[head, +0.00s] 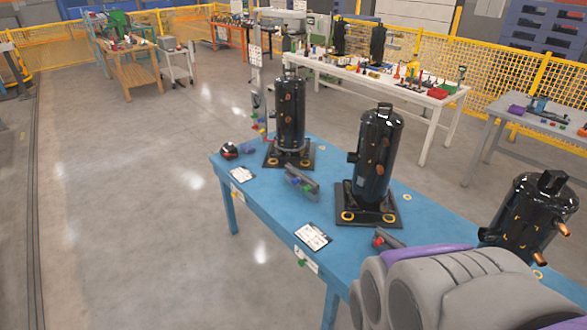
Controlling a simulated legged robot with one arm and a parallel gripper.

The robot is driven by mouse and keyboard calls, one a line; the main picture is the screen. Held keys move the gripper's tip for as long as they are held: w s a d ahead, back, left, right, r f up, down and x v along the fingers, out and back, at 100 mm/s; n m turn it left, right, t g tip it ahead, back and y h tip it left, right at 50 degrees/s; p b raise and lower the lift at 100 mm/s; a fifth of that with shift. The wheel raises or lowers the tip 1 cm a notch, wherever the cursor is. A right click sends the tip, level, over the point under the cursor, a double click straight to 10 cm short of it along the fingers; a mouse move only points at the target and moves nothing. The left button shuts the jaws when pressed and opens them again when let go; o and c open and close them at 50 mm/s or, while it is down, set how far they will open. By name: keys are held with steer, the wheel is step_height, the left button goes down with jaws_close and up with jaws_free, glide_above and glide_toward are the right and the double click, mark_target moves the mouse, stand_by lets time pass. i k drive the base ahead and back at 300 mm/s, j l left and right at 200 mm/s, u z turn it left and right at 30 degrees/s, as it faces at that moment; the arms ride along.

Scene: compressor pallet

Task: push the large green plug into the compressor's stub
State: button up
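Three black compressors stand upright on the blue table (265,205): a left one (288,128), a middle one (374,142) and a right one (527,205). Copper-coloured stubs stick out of each; those of the right compressor (546,230) are clearest. A small green item (302,263) shows at the table's front edge, beside a white label. A small tray (303,187) between the left and middle compressors holds small coloured pieces. I cannot tell which green piece is the large plug. My grey arm with a purple band fills the lower right. My gripper is not in view.
Paper sheets (313,237) and a black-and-red object (229,151) lie on the blue table. A white workbench (445,98) stands behind. Open floor (130,210) lies to the left.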

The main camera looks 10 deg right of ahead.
mark_target(307, 188)
steer(key=i+j+z, duration=0.15)
steer(key=i+j, duration=1.1)
